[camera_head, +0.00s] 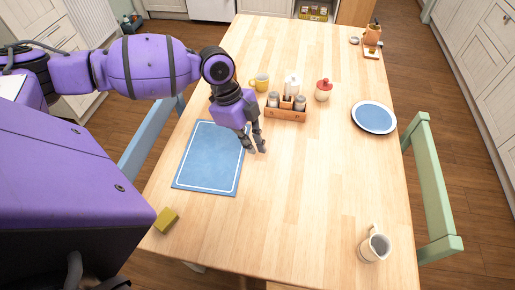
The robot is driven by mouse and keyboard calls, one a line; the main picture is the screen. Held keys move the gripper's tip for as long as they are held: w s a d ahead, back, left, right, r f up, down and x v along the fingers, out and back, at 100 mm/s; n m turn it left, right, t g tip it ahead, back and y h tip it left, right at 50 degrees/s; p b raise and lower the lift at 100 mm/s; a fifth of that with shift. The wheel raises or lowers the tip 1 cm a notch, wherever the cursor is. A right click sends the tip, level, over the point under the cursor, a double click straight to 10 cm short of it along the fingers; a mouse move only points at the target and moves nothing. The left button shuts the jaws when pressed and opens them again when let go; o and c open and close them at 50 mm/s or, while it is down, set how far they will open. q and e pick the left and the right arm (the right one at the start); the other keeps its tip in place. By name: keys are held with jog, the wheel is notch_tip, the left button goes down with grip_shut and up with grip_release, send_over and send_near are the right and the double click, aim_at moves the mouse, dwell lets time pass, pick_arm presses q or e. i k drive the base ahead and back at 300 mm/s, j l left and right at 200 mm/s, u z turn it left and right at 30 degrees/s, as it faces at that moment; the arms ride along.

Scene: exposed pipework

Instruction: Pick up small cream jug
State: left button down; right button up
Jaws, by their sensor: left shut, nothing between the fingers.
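The small cream jug (373,247) stands upright near the front right corner of the wooden table (320,190). Its dark opening faces up and nothing touches it. My left gripper (257,149) points down over the right edge of the blue placemat (212,160). It is shut and empty, well to the left of the jug and farther back. My right gripper does not show in this view.
A wooden caddy (286,114) with shakers stands behind my left gripper, with a yellow mug (260,83) and a red-lidded pot (323,90) nearby. A blue plate (374,118) lies at the right edge. A yellow sponge (166,221) lies front left. The front middle is clear.

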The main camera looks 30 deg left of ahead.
aim_at(378, 247)
jog(key=k, duration=1)
